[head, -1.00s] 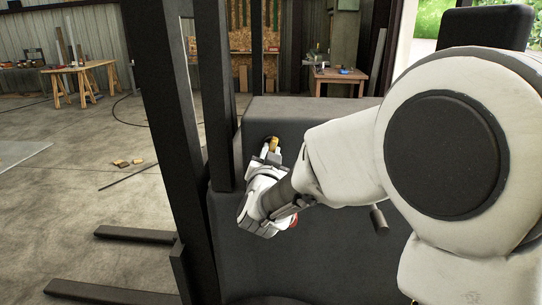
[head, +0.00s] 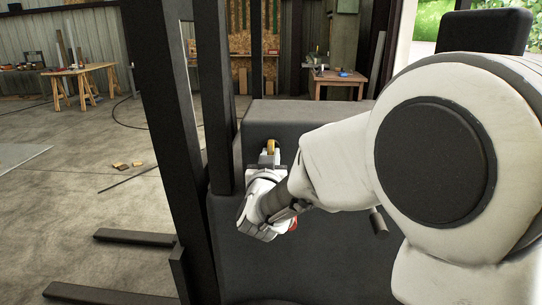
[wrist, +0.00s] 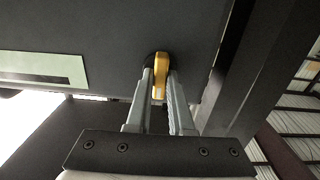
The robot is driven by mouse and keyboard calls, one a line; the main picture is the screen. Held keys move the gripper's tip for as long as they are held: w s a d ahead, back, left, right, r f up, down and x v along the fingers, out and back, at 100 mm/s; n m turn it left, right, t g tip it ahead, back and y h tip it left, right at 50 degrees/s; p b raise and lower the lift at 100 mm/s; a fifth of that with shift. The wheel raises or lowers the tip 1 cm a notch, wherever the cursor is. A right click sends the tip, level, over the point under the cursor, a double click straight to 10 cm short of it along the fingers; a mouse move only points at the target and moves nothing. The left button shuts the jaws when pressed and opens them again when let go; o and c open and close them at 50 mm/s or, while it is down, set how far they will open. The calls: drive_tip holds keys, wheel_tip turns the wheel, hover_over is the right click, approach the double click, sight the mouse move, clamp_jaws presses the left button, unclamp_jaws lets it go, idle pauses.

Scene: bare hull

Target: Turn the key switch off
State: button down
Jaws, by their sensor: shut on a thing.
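The key switch (wrist: 160,72) has a yellow-gold key grip on a dark round base, set in the dark panel. In the head view the key switch (head: 271,145) shows as a small yellow piece near the top left of the dark console (head: 310,115). My gripper (wrist: 159,88) is shut on the key, with one finger on each side of it in the wrist view. In the head view my gripper (head: 269,157) reaches up to the panel and partly covers the switch.
Dark upright posts (head: 208,90) stand close to the left of my gripper. A red part (head: 293,224) shows just below my wrist. A pale plate (wrist: 42,67) is on the panel in the wrist view. Wooden tables stand far back on the open floor.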

drive_tip(key=shift+r, duration=0.1)
drive_tip(key=c, duration=0.8)
unclamp_jaws()
drive_tip(key=shift+s, duration=0.1)
drive_tip(key=s, duration=1.7)
drive_tip(key=shift+a+b, duration=0.3)
drive_tip(key=shift+b, duration=0.1)
